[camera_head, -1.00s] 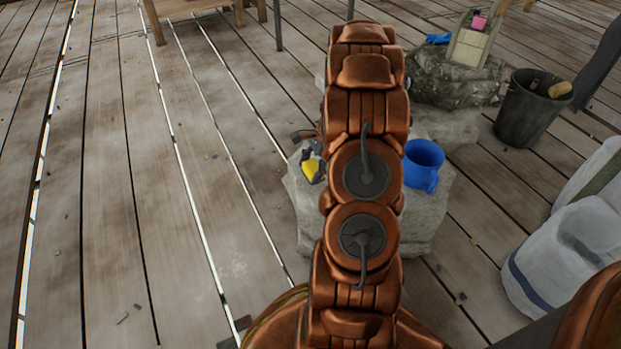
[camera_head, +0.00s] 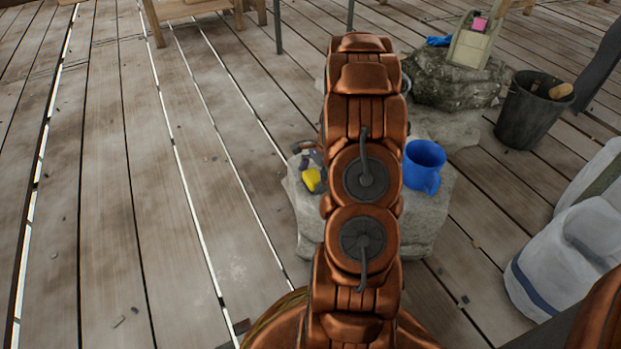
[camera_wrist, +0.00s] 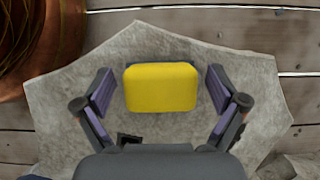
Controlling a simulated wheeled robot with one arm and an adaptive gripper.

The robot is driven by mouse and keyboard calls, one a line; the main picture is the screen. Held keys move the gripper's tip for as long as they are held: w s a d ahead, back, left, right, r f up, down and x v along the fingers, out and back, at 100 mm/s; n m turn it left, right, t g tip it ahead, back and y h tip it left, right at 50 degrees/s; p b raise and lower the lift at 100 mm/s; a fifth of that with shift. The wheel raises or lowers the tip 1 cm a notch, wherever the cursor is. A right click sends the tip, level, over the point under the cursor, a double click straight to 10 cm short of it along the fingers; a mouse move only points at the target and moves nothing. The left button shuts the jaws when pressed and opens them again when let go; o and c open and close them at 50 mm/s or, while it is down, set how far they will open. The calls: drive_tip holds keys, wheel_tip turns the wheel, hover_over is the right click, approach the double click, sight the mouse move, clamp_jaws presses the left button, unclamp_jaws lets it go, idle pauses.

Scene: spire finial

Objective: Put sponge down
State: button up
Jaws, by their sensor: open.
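The yellow sponge (camera_wrist: 160,87) lies between the spread fingers of my gripper (camera_wrist: 160,92) in the wrist view, with a gap on each side. My gripper is open and does not grip it. Below the sponge is a grey stone block (camera_wrist: 62,120). In the head view, the sponge (camera_head: 312,180) shows at the left part of the stone block (camera_head: 310,230), just left of my arm. My gripper is mostly hidden behind my arm there; a finger shows beside the sponge.
The plank floor (camera_head: 150,200) at left is mostly clear.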

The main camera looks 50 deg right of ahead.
idle(0.3)
drive_tip(key=p+v, duration=0.4)
drive_tip(key=v, duration=0.8)
drive_tip(key=shift+r, duration=0.2)
drive_tip(key=s+a+r+n+g, duration=0.2)
drive_tip(key=a+r+n, duration=0.3)
drive_tip(key=a, duration=0.7)
drive_tip(key=s+a+r+n+g, duration=0.15)
drive_tip(key=a+r+n, duration=0.35)
drive_tip(key=a, duration=0.7)
drive_tip(key=s+a+r+n+g+h, duration=0.1)
drive_tip(key=s+a+n+h, duration=0.1)
drive_tip(key=s+a+n, duration=0.4)
drive_tip(key=s+a+r+n+h, duration=0.2)
drive_tip(key=s+a+n, duration=0.4)
drive_tip(key=s, duration=0.8)
drive_tip(key=shift+s+a+g, duration=0.3)
drive_tip(key=shift+a+g, duration=0.05)
drive_tip(key=shift+a, duration=0.05)
drive_tip(key=shift+r, duration=0.15)
